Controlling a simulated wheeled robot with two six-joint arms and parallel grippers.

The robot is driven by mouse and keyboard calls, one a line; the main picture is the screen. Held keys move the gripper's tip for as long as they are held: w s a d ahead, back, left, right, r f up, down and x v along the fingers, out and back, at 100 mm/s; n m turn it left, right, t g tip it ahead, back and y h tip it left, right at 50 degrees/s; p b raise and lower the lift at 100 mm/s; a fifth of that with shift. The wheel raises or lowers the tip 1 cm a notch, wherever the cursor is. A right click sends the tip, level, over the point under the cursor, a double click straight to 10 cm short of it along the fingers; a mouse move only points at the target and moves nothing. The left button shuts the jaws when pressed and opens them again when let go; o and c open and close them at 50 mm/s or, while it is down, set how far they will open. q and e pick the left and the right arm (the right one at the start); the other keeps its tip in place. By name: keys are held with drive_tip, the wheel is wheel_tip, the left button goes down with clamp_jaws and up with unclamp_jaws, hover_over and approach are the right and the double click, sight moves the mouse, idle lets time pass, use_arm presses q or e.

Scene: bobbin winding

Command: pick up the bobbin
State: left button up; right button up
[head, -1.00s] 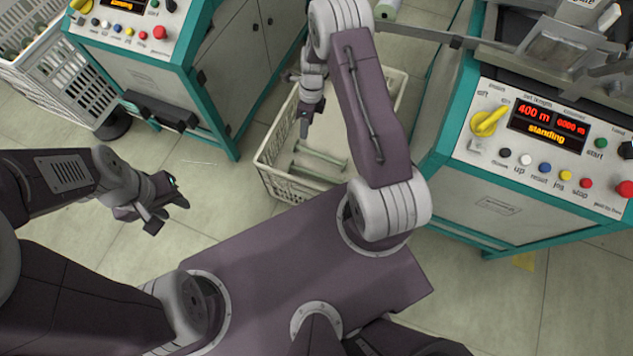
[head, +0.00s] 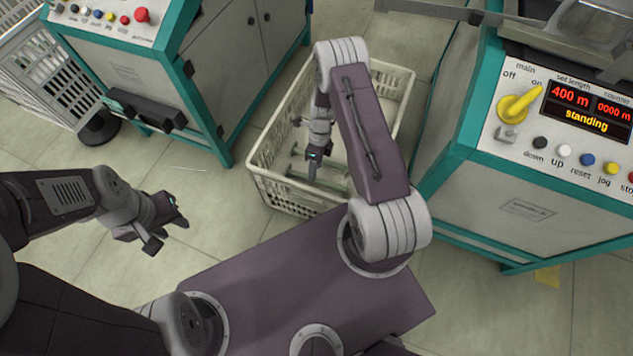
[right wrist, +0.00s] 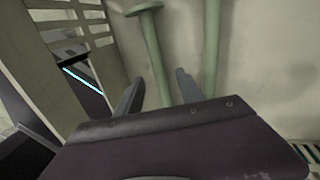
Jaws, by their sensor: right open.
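Two pale green bobbins lie in the white crate (head: 262,172), partly hidden by my right arm in the head view. In the right wrist view one bobbin (right wrist: 154,45) has its shaft running down between my fingertips, with a round flange at its top end. The other bobbin (right wrist: 212,40) lies to the right, outside the fingers. My right gripper (right wrist: 158,88) is open, with nothing held; its lower end hides behind the palm. In the head view it reaches down into the crate. My left gripper (head: 167,230) is open and empty above the floor at left.
A teal machine with a display reading "standing" (head: 580,120) is right of the crate. A grey cabinet with teal frame (head: 235,75) is on its left. Another white basket (head: 45,65) is at far left. Crate walls stand close around my right gripper.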

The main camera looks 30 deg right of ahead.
drive_tip(key=b+x, duration=0.2)
drive_tip(key=x, duration=0.2)
drive_tip(key=shift+s+f+b, duration=0.2)
drive_tip(key=shift+f+b, duration=0.1)
drive_tip(key=shift+b, duration=0.1)
drive_tip(key=shift+r, duration=0.2)
clamp_jaws()
wheel_tip(320, 180, up, 10)
drive_tip(key=p, duration=0.7)
